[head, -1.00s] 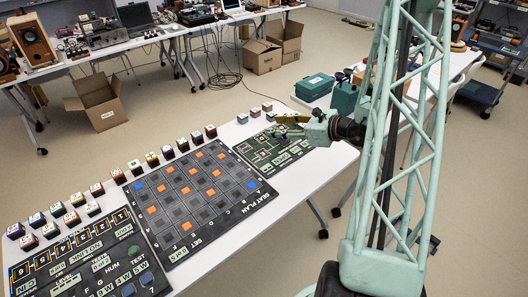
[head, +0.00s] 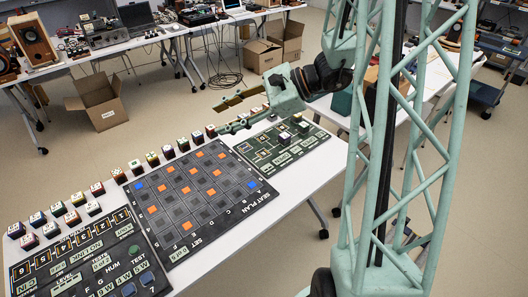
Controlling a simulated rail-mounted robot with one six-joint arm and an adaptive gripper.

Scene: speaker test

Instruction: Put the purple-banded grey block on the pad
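My gripper (head: 219,118) is open over the far edge of the white table, its two fingers pointing left with a clear gap and nothing seen between them. I cannot tell which block is grey with a purple band. A green board (head: 262,158) lies right of and below the gripper, with pale-topped blocks (head: 284,138) on it. I cannot tell which marking is the pad.
A dark seat-plan board (head: 190,199) with orange and blue squares fills the table's middle. A dark control board (head: 85,262) lies at the lower left, with more blocks (head: 72,218) behind it. Open cardboard boxes (head: 98,104) stand on the floor beyond.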

